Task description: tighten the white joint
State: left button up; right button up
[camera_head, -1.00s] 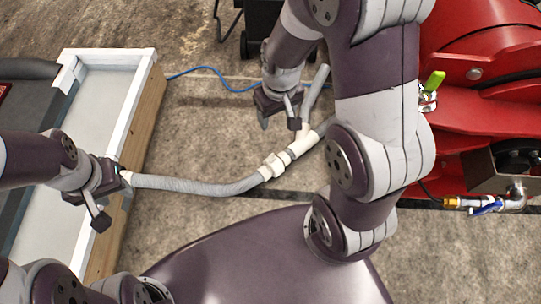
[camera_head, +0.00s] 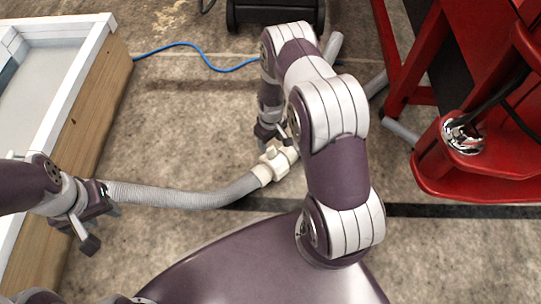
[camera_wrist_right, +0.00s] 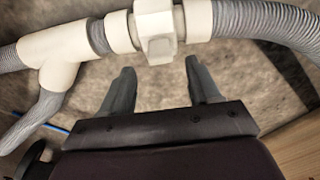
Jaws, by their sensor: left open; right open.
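The white joint (camera_head: 270,165) joins the ribbed grey hose (camera_head: 185,198) to a white pipe piece on the floor. In the right wrist view the joint (camera_wrist_right: 156,32) has a raised block and lies just ahead of the fingertips. A white branching fitting (camera_wrist_right: 58,52) is to its left. My right gripper (camera_wrist_right: 160,72) is open and empty, its two fingers pointing at the joint with a small gap. In the head view my right gripper (camera_head: 276,138) is partly hidden above the joint. My left gripper (camera_head: 98,212) is open at the hose's left end; contact there is unclear.
A wood-sided white basin (camera_head: 85,95) stands at the left. A red machine frame (camera_head: 470,165) fills the right. A blue cable (camera_head: 190,46) crosses the floor behind, near a black wheeled unit (camera_head: 275,12). Bare concrete lies between.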

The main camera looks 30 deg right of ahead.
aim_at(270, 148)
notch_tip(270, 148, down, 6)
jog(key=b, duration=0.2)
jog(key=shift+b, duration=0.35)
pick_arm(q)
notch_tip(270, 148, down, 4)
